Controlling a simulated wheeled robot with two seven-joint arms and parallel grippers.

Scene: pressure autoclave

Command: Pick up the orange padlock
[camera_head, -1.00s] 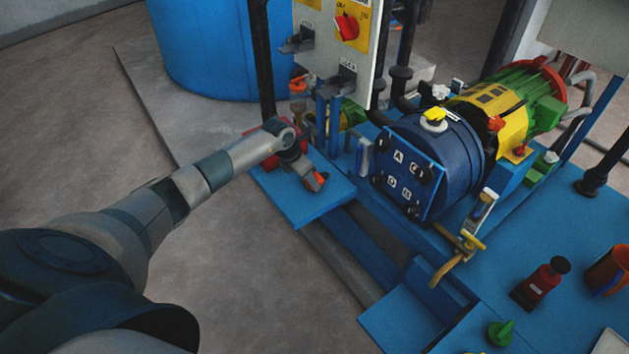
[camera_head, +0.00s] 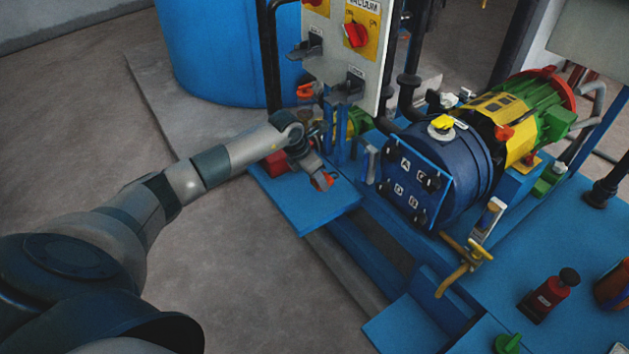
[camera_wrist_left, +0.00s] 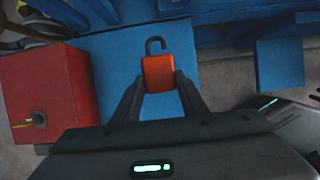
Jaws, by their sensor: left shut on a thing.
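The orange padlock (camera_wrist_left: 158,72) with a dark shackle is between the two fingers of my left gripper (camera_wrist_left: 160,88) in the left wrist view. The gripper is shut on its body, and the shackle points away from the gripper. In the head view the padlock (camera_head: 325,181) is a small orange patch at the tips of my left gripper (camera_head: 321,179), over the blue shelf (camera_head: 310,212). I cannot tell exactly how high it is above the shelf. My right gripper is not in view.
A red box (camera_wrist_left: 45,88) stands beside the gripper on the shelf. A grey control panel (camera_head: 345,55) rises behind it. The blue autoclave vessel (camera_head: 440,165) is to the right, with a yellow handle (camera_head: 463,262) in front. Floor at the left front is clear.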

